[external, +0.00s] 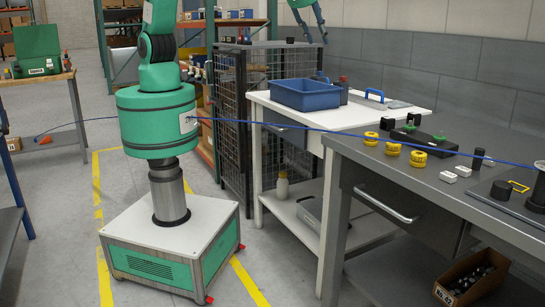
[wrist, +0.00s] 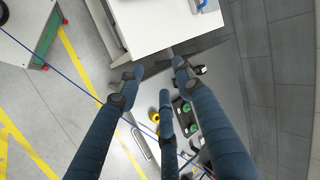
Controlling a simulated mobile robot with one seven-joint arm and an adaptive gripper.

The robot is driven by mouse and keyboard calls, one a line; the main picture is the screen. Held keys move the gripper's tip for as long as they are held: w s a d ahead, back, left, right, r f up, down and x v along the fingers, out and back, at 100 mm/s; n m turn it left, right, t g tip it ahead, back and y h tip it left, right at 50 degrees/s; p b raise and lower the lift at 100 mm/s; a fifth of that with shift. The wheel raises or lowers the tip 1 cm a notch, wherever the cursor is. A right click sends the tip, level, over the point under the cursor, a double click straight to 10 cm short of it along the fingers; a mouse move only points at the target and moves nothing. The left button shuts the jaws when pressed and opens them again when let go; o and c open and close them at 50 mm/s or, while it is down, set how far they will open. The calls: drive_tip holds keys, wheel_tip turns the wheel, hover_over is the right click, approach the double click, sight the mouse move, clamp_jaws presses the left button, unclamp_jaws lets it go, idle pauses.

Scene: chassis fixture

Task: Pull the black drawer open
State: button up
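The black drawer (external: 425,229) is set under the top of the grey workbench at the right, with a silver bar handle (external: 388,206) on its dark front. It looks closed. The handle also shows in the wrist view (wrist: 142,144) at lower centre. My gripper (external: 317,40) hangs at the top of the external view, high above the tables and away from the handle. In the wrist view my gripper (wrist: 152,80) has its dark blue fingers spread wide with nothing between them. The fingers cover part of the bench there.
The grey workbench (external: 480,205) carries yellow knobs (external: 417,158), green-buttoned boxes and a black spool (external: 537,190). A blue cable (external: 300,128) runs across in front of the tables. A white table (external: 350,116) holds a blue bin (external: 305,95). The floor before the benches looks clear.

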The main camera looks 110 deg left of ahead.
drive_tip(key=w+d+f+m+t+y, duration=0.1)
drive_tip(key=w+d+f+y, duration=0.1)
drive_tip(key=w+d+f, duration=0.5)
drive_tip(key=w+d+f+m+t+y, duration=0.15)
drive_tip(key=w+d+f, duration=0.25)
drive_tip(key=d+f, duration=0.6)
drive_tip(key=s+d+f+m+t, duration=0.1)
drive_tip(key=d+f+t, duration=0.4)
drive_tip(key=d+f, duration=1.3)
wheel_tip(320, 180, down, 4)
drive_tip(key=shift+r+m, duration=0.15)
drive_tip(key=shift+m, duration=0.7)
drive_tip(key=shift+a+t, duration=0.1)
drive_tip(key=shift+t, duration=0.15)
drive_tip(key=b+x, duration=0.2)
drive_tip(key=x, duration=1.1)
drive_tip(key=shift+w+a, duration=0.15)
drive_tip(key=shift+a, duration=0.25)
drive_tip(key=shift+r, duration=0.1)
drive_tip(key=shift+c, duration=0.5)
clamp_jaws()
